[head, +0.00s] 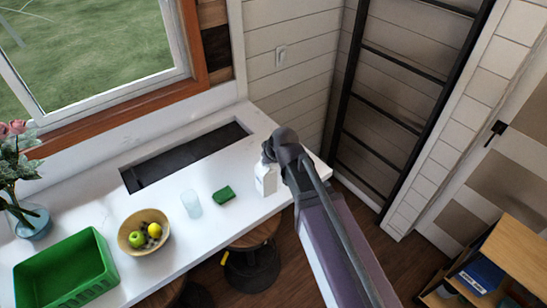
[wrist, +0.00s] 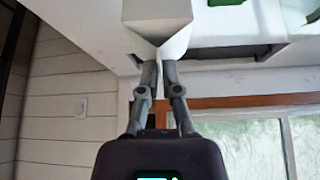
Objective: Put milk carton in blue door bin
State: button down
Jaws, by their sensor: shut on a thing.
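The white milk carton (head: 265,180) is upright at the right end of the white counter in the head view. My gripper (head: 268,152) is at its top, partly hidden by my arm. In the wrist view the carton (wrist: 157,15) shows its pointed top, and my gripper (wrist: 159,66) is shut on that top edge. I cannot tell whether the carton's base touches the counter. A blue bin-like thing (head: 482,272) sits in a wooden unit at lower right; I cannot tell if it is the blue door bin.
A green sponge (head: 223,195), a clear glass (head: 191,204), a fruit bowl (head: 136,243) and a green crate (head: 101,239) stand on the counter (head: 205,250). A sink (head: 185,155) lies behind. A stool (head: 252,255) is below the front edge. A dark ladder (head: 392,115) leans by the wall.

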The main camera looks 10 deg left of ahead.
jog(key=s+a+m+h, duration=0.1)
jog(key=s+a+m, duration=0.1)
jog(key=s, duration=0.3)
jog(key=s+a+f+m+t+h+b, duration=0.1)
jog(key=s+a+m, duration=0.1)
jog(key=s, duration=0.4)
jog(key=s+a+m+h, duration=0.1)
jog(key=s+a+m, duration=0.1)
jog(key=s, duration=0.3)
jog(key=shift+s+a+f+m+t, duration=0.15)
jog(key=shift+s+a+m+t, duration=0.2)
jog(key=shift+m, duration=0.45)
jog(key=shift+w+d, duration=0.15)
jog(key=shift+w, duration=0.1)
